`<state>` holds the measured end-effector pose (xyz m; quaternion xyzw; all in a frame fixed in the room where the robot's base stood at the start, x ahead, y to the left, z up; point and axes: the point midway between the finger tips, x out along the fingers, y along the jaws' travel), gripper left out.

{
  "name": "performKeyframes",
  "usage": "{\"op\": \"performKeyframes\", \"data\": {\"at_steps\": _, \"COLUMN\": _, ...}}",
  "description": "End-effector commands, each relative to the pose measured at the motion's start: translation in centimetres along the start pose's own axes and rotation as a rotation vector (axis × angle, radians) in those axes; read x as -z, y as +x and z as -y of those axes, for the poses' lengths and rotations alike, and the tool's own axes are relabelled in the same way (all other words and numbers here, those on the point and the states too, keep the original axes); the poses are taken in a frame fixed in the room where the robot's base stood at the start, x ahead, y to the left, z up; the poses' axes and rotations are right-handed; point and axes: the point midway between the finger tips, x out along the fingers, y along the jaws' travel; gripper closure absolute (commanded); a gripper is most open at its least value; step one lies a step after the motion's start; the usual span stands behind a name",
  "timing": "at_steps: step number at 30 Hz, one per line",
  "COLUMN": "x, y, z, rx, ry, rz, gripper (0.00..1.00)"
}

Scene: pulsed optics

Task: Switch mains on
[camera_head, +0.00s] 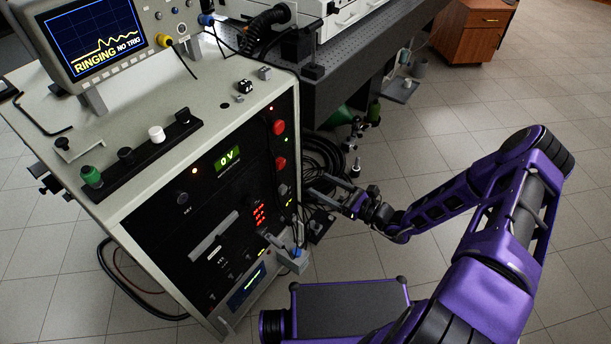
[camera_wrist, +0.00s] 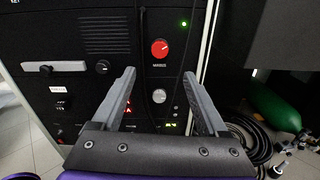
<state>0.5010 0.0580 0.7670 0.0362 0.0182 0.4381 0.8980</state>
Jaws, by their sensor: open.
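A round red rotary knob (camera_wrist: 159,47) is on the black front panel, with a small label below it that seems to read MAINS. It also shows as the lower of two red knobs (camera_head: 280,163) in the head view. A pale mark on the knob is tilted. My gripper (camera_wrist: 159,74) is open and empty, its fingers pointing at the panel, below the red knob in the wrist view. In the head view my gripper (camera_head: 328,192) is just right of the cabinet front. Whether a finger touches the panel cannot be told.
A grey round knob (camera_wrist: 159,95) lies between the fingers in the wrist view. A green light (camera_wrist: 184,23) glows near the red knob. The cabinet display (camera_head: 228,157) reads 0 V. Black cables (camera_head: 322,155) and a green cylinder (camera_wrist: 275,108) lie to the right.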

Motion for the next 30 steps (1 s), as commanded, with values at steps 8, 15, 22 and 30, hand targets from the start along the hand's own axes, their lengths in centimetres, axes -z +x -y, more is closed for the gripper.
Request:
{"op": "performKeyframes", "data": {"at_steps": 8, "x": 0.0, "y": -3.4, "z": 0.0, "rx": 0.0, "ry": 0.0, "rz": 0.0, "gripper": 0.23}}
{"op": "performKeyframes", "data": {"at_steps": 15, "x": 0.0, "y": -3.6, "z": 0.0, "rx": -0.001, "ry": 0.0, "rz": 0.001, "gripper": 0.23}}
{"op": "performKeyframes", "data": {"at_steps": 22, "x": 0.0, "y": -3.6, "z": 0.0, "rx": -0.001, "ry": 0.0, "rz": 0.001, "gripper": 0.23}}
{"op": "performKeyframes", "data": {"at_steps": 30, "x": 2.0, "y": -3.9, "z": -2.0, "rx": -0.125, "ry": -0.041, "rz": -0.1, "gripper": 0.23}}
